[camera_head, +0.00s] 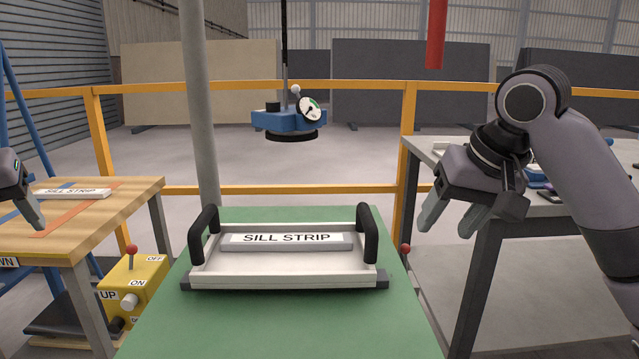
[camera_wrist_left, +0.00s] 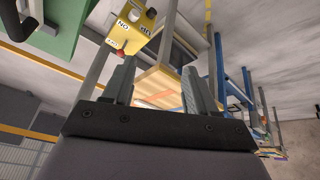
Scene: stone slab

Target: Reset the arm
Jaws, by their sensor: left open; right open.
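My right gripper (camera_head: 455,222) hangs at the right of the head view, between the green table and the grey workbench. Its fingers point down, apart and empty. My left gripper (camera_head: 32,212) shows only in part at the left edge of the head view, near the wooden table. In the left wrist view my left gripper (camera_wrist_left: 160,88) has its two fingers apart with nothing between them.
A tray with black handles (camera_head: 285,278) holds a SILL STRIP (camera_head: 290,241) on the green table (camera_head: 270,330). A blue suction lifter (camera_head: 285,121) hangs above. A wooden table (camera_head: 110,205), yellow control box (camera_head: 135,285), grey workbench (camera_head: 425,150) and post (camera_head: 200,100) stand around.

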